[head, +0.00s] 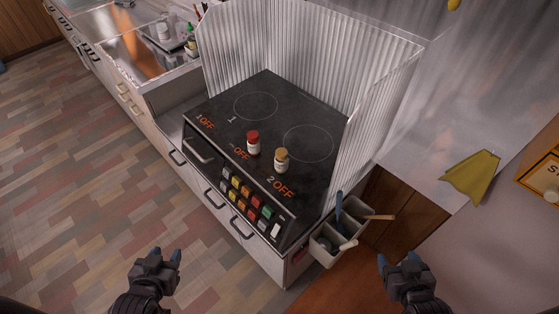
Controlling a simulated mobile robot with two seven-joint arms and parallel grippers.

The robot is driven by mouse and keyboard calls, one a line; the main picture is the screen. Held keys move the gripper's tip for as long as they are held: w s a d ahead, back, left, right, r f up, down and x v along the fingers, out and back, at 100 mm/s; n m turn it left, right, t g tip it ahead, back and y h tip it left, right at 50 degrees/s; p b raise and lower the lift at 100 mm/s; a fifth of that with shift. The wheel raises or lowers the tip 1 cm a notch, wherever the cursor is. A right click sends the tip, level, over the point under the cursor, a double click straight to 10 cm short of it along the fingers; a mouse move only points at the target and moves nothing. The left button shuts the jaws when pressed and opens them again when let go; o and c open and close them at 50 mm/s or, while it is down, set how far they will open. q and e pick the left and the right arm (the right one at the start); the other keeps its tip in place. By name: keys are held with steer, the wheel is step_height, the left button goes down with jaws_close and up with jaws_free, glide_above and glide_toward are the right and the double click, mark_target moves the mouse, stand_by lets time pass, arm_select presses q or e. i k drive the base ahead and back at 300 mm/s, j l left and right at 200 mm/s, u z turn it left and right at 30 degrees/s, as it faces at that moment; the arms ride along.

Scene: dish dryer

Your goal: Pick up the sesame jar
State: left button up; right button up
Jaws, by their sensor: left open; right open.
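Two small jars stand upright on the black cooktop (225,125). One jar (253,144) has a red lid, a pale label and dark contents near the top. The other jar (281,161) has a tan lid and a pale label, and stands just right of it. I cannot read the labels, so I cannot tell which is the sesame jar. My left gripper (168,257) is open and empty over the floor, in front of the cabinets. My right gripper (393,262) is open and empty, right of the utensil holder. Both are well apart from the jars.
A utensil holder (328,246) with several tools hangs at the front right corner. A sink (140,50) is at the upper left.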

mark_target(281, 159)
steer(key=j+z, duration=0.45)
steer(key=j, duration=2.2)
